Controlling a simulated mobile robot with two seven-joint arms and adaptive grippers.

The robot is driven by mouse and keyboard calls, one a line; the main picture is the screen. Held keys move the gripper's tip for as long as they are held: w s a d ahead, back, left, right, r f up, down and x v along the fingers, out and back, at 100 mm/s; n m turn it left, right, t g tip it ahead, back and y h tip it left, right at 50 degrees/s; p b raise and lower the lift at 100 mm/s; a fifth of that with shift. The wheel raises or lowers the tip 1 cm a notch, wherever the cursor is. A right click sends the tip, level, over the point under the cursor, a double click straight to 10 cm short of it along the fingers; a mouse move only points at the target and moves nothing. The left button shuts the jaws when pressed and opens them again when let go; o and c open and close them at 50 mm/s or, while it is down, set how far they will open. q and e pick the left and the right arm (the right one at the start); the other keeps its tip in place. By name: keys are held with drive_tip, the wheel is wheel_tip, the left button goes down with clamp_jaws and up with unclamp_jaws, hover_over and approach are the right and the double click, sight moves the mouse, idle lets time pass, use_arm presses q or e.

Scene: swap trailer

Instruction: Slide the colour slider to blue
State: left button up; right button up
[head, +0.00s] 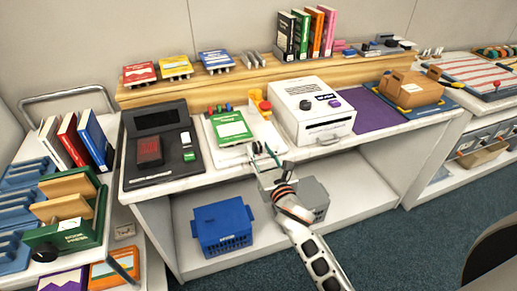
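No part is clearly marked as the colour slider. A white board (265,133) on the counter carries a green card (230,126), small red, green and blue pieces (220,108) along its top, and an orange-yellow part (260,104) at its upper right. Which of these is the slider, and where it is set, I cannot tell. My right gripper (264,152) is in front of the board's lower right, its fingers apart and nothing visible between them. It covers part of the board's front edge; contact cannot be told. My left gripper is out of view.
A black console (155,121) stands left of the board and a white machine (300,94) with knobs stands close on its right. A purple mat (372,108) lies further right. A blue basket (222,226) and a grey box (312,196) sit on the lower shelf.

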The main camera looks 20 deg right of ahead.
sight(278, 150)
drive_tip(key=shift+w, duration=0.75)
clamp_jaws()
drive_tip(key=d+p, duration=0.1)
drive_tip(key=d, duration=0.4)
drive_tip(key=shift+d, duration=0.4)
drive_tip(key=shift+w+d, duration=0.1)
drive_tip(key=shift+d, duration=0.2)
unclamp_jaws()
drive_tip(key=shift+d, duration=0.1)
